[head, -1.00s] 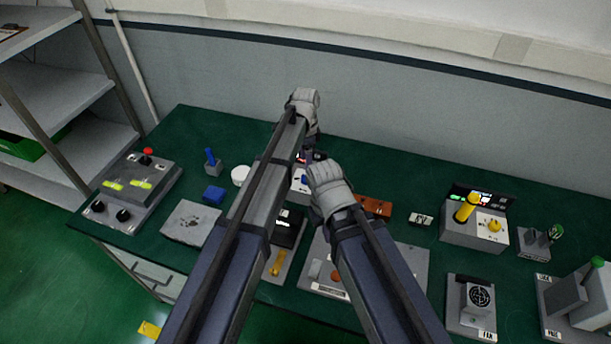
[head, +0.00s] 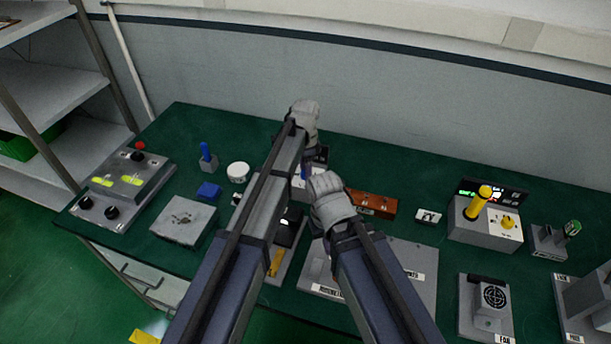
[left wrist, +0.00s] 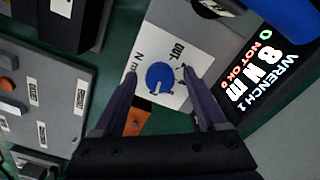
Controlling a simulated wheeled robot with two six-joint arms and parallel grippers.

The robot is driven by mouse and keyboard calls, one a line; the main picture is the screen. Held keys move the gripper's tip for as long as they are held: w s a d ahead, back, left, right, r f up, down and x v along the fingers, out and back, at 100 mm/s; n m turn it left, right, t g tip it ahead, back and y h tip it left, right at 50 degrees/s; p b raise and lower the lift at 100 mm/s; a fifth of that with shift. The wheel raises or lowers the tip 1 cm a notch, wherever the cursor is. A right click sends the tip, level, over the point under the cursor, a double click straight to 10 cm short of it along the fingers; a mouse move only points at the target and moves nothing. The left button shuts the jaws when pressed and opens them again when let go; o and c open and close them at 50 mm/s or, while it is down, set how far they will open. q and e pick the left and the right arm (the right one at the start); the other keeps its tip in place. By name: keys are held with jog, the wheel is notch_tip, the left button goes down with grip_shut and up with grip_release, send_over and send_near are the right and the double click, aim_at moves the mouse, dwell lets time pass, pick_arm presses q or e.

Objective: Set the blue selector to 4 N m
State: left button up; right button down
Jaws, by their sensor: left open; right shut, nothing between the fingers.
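The blue selector (left wrist: 160,77) is a round knob on a white panel (left wrist: 143,52) in the left wrist view. Its pale mark points down in that view; the scale figures are too small or covered to read. My left gripper (left wrist: 159,76) is open, with one dark finger on each side of the knob; I cannot tell whether they touch it. The display (left wrist: 272,75) beside it reads "WRENCH 1", "8 N m" and "NOT OK". In the head view, my left gripper (head: 306,168) reaches down at the panel. My right gripper (head: 328,190) is shut and empty in front; its fingertips are mostly hidden.
A brown-orange block (head: 372,204) lies right of the grippers. A grey box with a yellow lever (head: 479,203) stands farther right.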

pick_arm(q)
jog(key=shift+c, duration=0.3)
grip_shut()
dwell(0.3)
